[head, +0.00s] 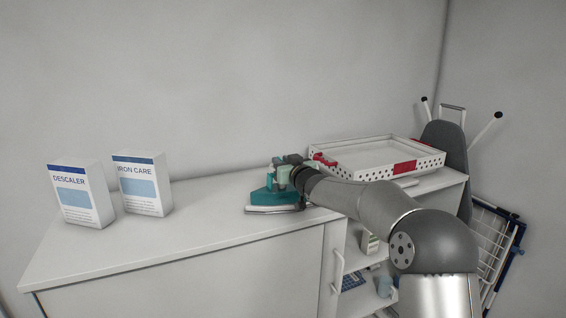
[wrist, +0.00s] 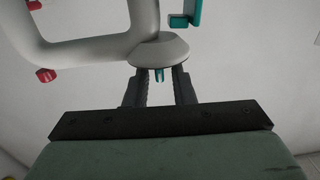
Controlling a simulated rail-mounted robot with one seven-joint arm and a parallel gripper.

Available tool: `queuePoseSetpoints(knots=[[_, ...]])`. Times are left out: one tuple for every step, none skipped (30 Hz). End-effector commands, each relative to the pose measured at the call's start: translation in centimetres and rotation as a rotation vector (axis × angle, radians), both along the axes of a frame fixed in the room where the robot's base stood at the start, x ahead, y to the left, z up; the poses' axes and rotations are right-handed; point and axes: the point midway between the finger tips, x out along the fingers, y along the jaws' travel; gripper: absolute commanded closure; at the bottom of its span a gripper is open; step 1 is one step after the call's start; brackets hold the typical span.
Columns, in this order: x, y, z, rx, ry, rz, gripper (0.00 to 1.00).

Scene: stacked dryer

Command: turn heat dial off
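A teal iron (head: 272,197) with a pale soleplate stands on the white counter in the head view. My gripper (head: 284,172) is at the iron's upper part and covers some of it. In the wrist view a pale grey disc (wrist: 160,48), which looks like the heat dial, sits at the base of the light curved handle (wrist: 95,52). A small teal tab shows below the disc. My gripper (wrist: 161,74) points at the disc, its two dark fingers apart on either side of the tab. The fingertips end at the disc's edge; I cannot tell whether they touch it.
Two boxes, Descaler (head: 80,194) and Iron Care (head: 142,186), stand on the counter at left. A white tray (head: 375,156) with red parts lies to the right. Open shelves (head: 362,262) are below. An ironing board (head: 447,150) leans at far right. The counter's middle is clear.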

Motion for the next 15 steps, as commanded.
queuePoseSetpoints(knots=[[0.0,-0.01,0.01,0.0,0.0,0.0,0.92],[-0.01,-0.02,0.01,0.0,0.0,0.0,1.0],[-0.01,-0.02,0.01,0.0,0.0,0.0,1.0],[-0.01,-0.03,0.01,0.0,0.0,0.0,1.0],[-0.01,-0.02,0.01,0.0,0.0,0.0,1.0],[-0.01,-0.02,0.01,0.0,0.0,0.0,1.0],[-0.01,-0.02,0.0,0.0,0.0,0.0,1.0],[-0.02,-0.01,-0.02,0.0,0.0,-0.001,1.0],[-0.02,0.0,-0.06,0.001,-0.001,-0.002,1.0],[-0.02,0.0,-0.11,0.001,-0.001,-0.004,1.0],[-0.03,0.01,-0.16,0.001,-0.001,-0.006,1.0],[-0.03,-0.01,-0.25,0.001,-0.002,-0.01,1.0],[-0.04,0.0,-0.32,0.0,-0.002,-0.014,1.0],[-0.05,0.05,-0.4,0.0,-0.002,-0.019,1.0],[-0.09,0.15,-0.49,-0.001,-0.003,-0.026,1.0]])
